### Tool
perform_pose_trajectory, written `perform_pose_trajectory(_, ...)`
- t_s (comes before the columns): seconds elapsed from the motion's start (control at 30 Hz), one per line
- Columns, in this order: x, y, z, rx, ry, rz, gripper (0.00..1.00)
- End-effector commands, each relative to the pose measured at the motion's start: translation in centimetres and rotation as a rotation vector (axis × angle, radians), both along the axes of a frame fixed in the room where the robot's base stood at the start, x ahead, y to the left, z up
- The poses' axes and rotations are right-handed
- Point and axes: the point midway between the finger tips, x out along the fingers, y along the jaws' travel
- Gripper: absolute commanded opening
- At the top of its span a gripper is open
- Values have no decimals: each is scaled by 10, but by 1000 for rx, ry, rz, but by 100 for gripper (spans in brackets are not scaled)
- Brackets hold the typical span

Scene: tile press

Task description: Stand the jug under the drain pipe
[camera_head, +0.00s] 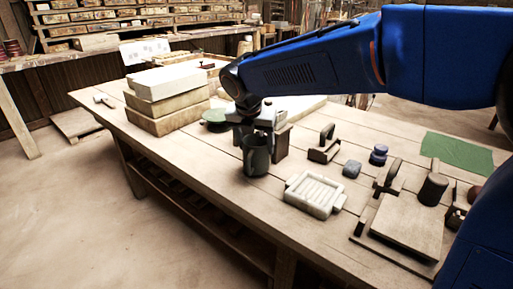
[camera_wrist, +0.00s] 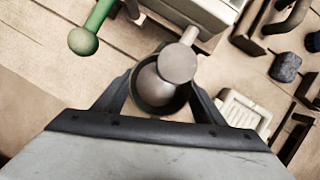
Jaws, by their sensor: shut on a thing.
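The jug (camera_head: 256,162) is a dark green, upright vessel near the table's front edge in the head view. My gripper (camera_head: 257,124) is shut on it from above. In the wrist view, the jug's round dark rim (camera_wrist: 142,105) lies between the two fingers of my gripper (camera_wrist: 160,100). A grey, round-ended pipe (camera_wrist: 178,62), which looks like the drain pipe, sticks out from a pale box and overlaps the far right part of the jug's mouth. The frames do not clearly show whether the jug's base touches the table.
A pale ribbed tray (camera_head: 315,194) lies right of the jug. A brown block (camera_head: 281,144) stands close behind it. A green-handled thing (camera_wrist: 83,41) is at the upper left of the wrist view. Stacked slabs (camera_head: 168,100) stand at the left; a press-like board (camera_head: 408,225) lies at the right.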

Motion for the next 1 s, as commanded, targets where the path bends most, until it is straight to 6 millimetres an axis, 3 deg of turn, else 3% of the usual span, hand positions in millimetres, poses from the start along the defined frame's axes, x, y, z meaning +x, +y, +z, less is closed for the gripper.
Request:
perform_pose_trajectory(0.03,9,-3,0,1,-1,-3,4)
perform_pose_trajectory(0.17,6,-2,-14,-1,0,1,4)
perform_pose_trajectory(0.57,6,-2,-17,0,-1,1,4)
perform_pose_trajectory(0.6,6,-2,-18,-1,-1,1,73)
perform_pose_trajectory(0.63,6,-2,-18,-1,-1,1,80)
perform_pose_trajectory(1.0,6,-2,-15,0,-1,0,83)
